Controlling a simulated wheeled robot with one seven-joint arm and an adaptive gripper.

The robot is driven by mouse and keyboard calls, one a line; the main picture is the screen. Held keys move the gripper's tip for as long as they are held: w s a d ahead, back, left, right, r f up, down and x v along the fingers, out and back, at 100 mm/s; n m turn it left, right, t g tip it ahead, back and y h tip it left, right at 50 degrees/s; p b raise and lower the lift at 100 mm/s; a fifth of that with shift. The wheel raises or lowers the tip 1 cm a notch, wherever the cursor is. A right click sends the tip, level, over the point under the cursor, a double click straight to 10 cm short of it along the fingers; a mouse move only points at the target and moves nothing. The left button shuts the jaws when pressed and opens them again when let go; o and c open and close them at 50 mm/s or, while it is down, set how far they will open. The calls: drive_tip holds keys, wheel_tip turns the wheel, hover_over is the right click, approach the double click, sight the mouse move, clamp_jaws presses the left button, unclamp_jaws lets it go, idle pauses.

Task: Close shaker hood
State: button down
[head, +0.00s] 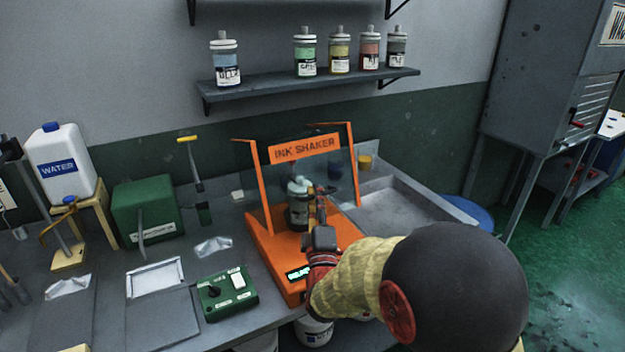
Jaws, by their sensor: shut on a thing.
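The orange ink shaker (277,266) stands on the bench, with a small lit display at its front. Its hood (304,148), a clear panel in an orange frame with an "INK SHAKER" sign, is raised and stands up behind the bottle. A dark bottle (297,214) with a pale cap is upright on the shaker. My gripper (318,203) reaches in from the front right and is shut on this bottle at its right side. My arm and gripper hide part of the bottle and the shaker's front right.
A green control box (227,291) sits in front left of the shaker. A green box (147,210) and a water jug (62,163) stand farther left. A shallow sink (405,212) lies to the right. A shelf (310,88) with several ink bottles hangs above.

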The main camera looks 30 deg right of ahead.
drive_tip(key=s+f, duration=0.3)
drive_tip(key=f, duration=0.3)
drive_tip(key=shift+s, duration=0.25)
drive_tip(key=shift+d, duration=0.1)
drive_tip(key=c, duration=2.2)
unclamp_jaws()
drive_tip(key=shift+s, duration=0.15)
drive_tip(key=v, duration=1.2)
drive_tip(key=shift+f, duration=0.1)
